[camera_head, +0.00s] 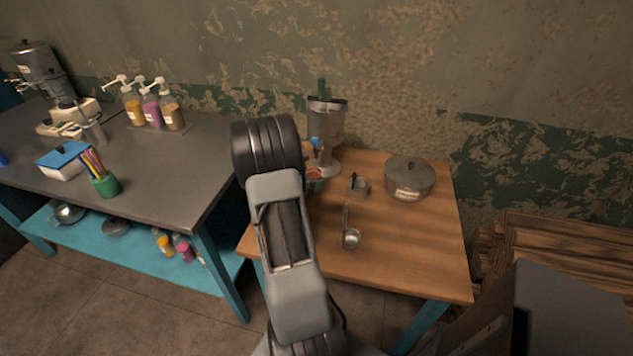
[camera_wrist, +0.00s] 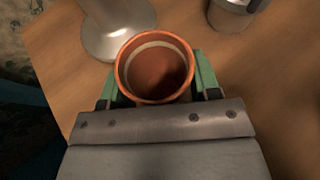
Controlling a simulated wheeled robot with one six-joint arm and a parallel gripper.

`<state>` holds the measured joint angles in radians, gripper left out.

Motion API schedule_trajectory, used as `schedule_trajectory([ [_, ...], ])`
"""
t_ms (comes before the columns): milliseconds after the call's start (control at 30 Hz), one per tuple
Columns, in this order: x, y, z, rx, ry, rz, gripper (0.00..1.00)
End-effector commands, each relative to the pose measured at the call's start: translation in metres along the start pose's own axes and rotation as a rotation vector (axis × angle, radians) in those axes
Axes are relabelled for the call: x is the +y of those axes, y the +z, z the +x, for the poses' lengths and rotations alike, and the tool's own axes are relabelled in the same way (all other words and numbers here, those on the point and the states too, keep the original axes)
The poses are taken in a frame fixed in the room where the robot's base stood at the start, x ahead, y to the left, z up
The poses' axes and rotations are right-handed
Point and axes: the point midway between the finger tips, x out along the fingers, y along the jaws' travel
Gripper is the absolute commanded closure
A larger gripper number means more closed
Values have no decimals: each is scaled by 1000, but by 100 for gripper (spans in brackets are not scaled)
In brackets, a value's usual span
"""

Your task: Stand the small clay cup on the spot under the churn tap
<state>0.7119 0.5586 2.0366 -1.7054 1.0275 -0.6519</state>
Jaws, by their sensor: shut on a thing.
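The small clay cup (camera_wrist: 155,68) is orange-brown with a pale band inside its rim. It is upright between the green fingers of my gripper (camera_wrist: 155,88), which is shut on it. In the head view the cup (camera_head: 314,174) is partly hidden by my arm. The churn (camera_head: 327,120) is a metal vessel with a blue tap (camera_head: 315,142) at its front left, standing at the back of the wooden table. The cup is close to the churn's foot, below and near the tap. In the wrist view the churn's round metal foot (camera_wrist: 118,35) lies just beyond the cup. I cannot tell whether the cup touches the table.
On the wooden table (camera_head: 410,240) stand a lidded pot (camera_head: 409,178), a small metal cup (camera_head: 360,187) and a ladle (camera_head: 351,238). The small metal cup also shows at the wrist view's top right (camera_wrist: 232,12). The table's front right is clear.

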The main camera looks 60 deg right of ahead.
Motion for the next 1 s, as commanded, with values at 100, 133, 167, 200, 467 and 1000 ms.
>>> schedule_trajectory([
  [100,-2,8,19,-1,-4,1,68],
  [133,-1,2,20,2,-3,-3,68],
  [167,-1,-3,21,2,-3,-5,68],
  [200,0,-6,22,1,-1,-5,68],
  [467,0,-7,22,-1,0,-1,68],
  [1000,0,-10,24,0,-1,-1,17],
])
